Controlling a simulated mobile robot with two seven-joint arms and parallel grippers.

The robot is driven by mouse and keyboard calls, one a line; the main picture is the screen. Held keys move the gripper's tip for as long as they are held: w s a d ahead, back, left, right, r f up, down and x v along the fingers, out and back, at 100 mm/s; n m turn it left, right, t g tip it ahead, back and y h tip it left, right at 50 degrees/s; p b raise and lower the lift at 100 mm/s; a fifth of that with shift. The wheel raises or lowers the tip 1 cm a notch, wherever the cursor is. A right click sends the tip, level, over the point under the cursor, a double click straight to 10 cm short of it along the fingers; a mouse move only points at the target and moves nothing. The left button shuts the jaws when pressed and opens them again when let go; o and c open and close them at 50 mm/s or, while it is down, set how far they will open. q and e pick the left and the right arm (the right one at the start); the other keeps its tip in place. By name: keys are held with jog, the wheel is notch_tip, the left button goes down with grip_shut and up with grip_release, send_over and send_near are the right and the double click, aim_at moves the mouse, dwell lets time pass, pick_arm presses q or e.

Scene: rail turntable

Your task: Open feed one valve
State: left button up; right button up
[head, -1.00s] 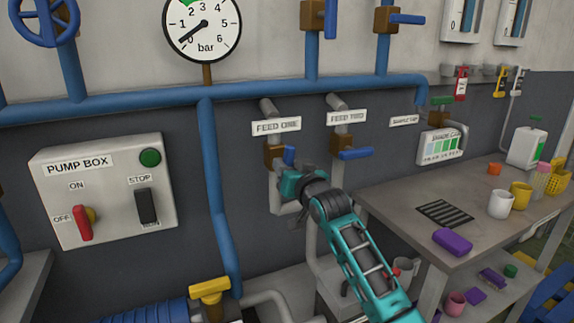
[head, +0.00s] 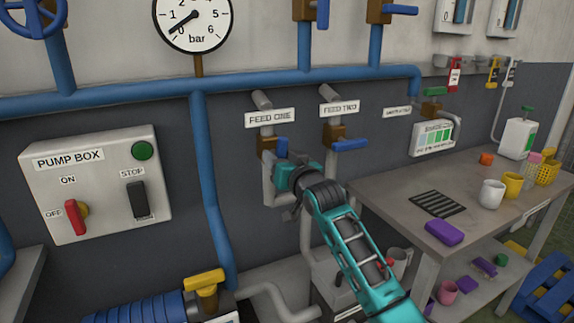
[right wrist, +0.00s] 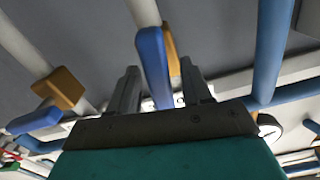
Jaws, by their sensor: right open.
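The feed one valve (head: 266,143) is a brown body on a grey pipe under the FEED ONE sign (head: 271,118). Its short blue handle (head: 281,147) points out from the wall and slightly down. In the right wrist view the handle (right wrist: 153,62) has its free end between the two grey fingers of my right gripper (right wrist: 161,88). The fingers stand apart on either side, with gaps visible. In the head view my right gripper (head: 284,166) is just below the handle, its fingertips largely hidden. My left gripper is not in view.
The feed two valve (head: 334,136), with a blue handle (head: 350,144), is close on the right. A blue pipe (head: 210,180) and the pump box (head: 96,185) are on the left. A table (head: 390,190) with mugs and a purple block stands at right.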

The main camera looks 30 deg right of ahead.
jog(key=s, duration=1.2)
jog(key=shift+s+a, duration=0.35)
jog(key=shift+s, duration=0.05)
jog(key=shift+f, duration=0.1)
